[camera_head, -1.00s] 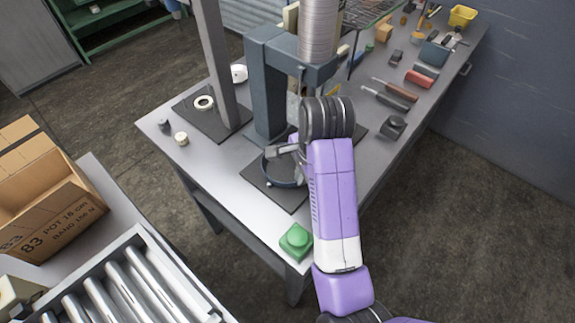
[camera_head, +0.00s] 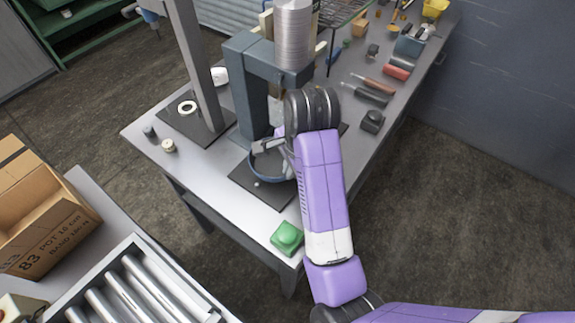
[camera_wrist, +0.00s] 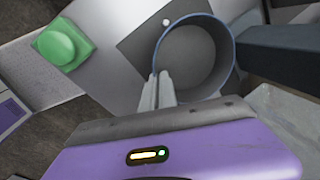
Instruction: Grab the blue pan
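The blue pan (camera_head: 262,172) is a round, open vessel with a grey inside, at the dark mat (camera_head: 245,178) under the press on the workbench. It also shows in the wrist view (camera_wrist: 233,60), seen from above and empty. My arm hides part of the pan in the head view. I cannot tell whether the pan rests on the mat.
The press frame (camera_head: 252,90) stands right behind the pan. A green button box (camera_head: 287,237) sits at the bench's front corner. A roller conveyor (camera_head: 125,290) and a cardboard box (camera_head: 50,235) are at the lower left. Tools lie along the bench's right side.

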